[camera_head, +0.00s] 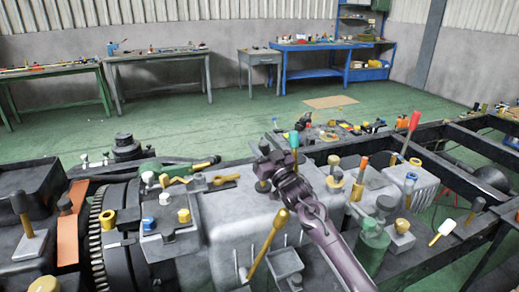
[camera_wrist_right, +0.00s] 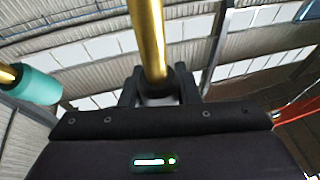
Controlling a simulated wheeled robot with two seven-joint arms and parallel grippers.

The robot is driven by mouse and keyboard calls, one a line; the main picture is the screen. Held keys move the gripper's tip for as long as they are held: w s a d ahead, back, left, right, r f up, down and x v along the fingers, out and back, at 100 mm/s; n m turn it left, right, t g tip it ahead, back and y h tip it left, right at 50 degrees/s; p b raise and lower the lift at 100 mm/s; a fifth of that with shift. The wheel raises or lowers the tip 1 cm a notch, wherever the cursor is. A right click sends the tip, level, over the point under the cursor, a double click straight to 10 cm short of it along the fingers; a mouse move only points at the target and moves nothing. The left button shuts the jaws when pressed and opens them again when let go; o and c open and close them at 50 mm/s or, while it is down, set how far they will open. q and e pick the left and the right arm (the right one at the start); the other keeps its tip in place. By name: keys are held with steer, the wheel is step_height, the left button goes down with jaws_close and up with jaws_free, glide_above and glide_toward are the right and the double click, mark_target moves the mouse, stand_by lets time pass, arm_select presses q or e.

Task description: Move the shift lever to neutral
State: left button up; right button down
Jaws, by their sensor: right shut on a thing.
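My right arm comes in from the lower right of the head view, and its dark gripper (camera_head: 266,162) is over the grey gearbox housing (camera_head: 236,222). In the right wrist view the gripper (camera_wrist_right: 160,88) is shut on a gold rod (camera_wrist_right: 147,38), which runs up out of the frame. The rod's ends are not visible there, and I cannot tell its tilt. In the head view, a slanted gold lever (camera_head: 266,246) stands at the front of the housing. I cannot tell which lever in the head view the held rod is. My left gripper is not in view.
A teal-capped piece (camera_head: 293,139) stands near the gripper and seems to show in the right wrist view (camera_wrist_right: 37,86). A green bottle (camera_head: 371,250) and a red-handled tool (camera_head: 411,128) are to the right.

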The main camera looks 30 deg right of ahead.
steer(key=c, duration=1.1)
jaws_free()
steer(key=shift+s+f, duration=0.35)
steer(key=s+b, duration=0.1)
steer(key=s, duration=1.1)
steer(key=shift+s+a+b, duration=0.2)
steer(key=shift+a+b, duration=0.05)
steer(key=shift+b, duration=0.05)
